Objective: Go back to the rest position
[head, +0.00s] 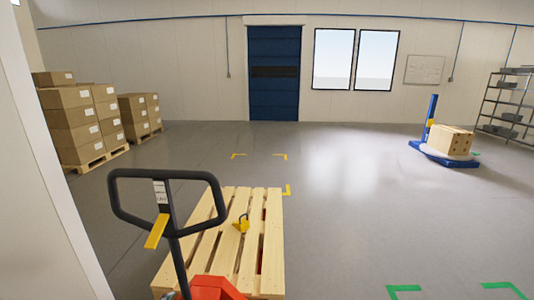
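Neither of my grippers shows in the head view, so I cannot see where they are or whether they hold anything. A small yellow object (241,224) is on or above the pallet's slats.
A white panel (42,190) blocks the near left. Stacked cartons (72,118) stand on pallets at the left. A blue machine (431,115) with a carton (450,140) and a shelf rack (506,105) are at the right. The floor (370,215) between is clear.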

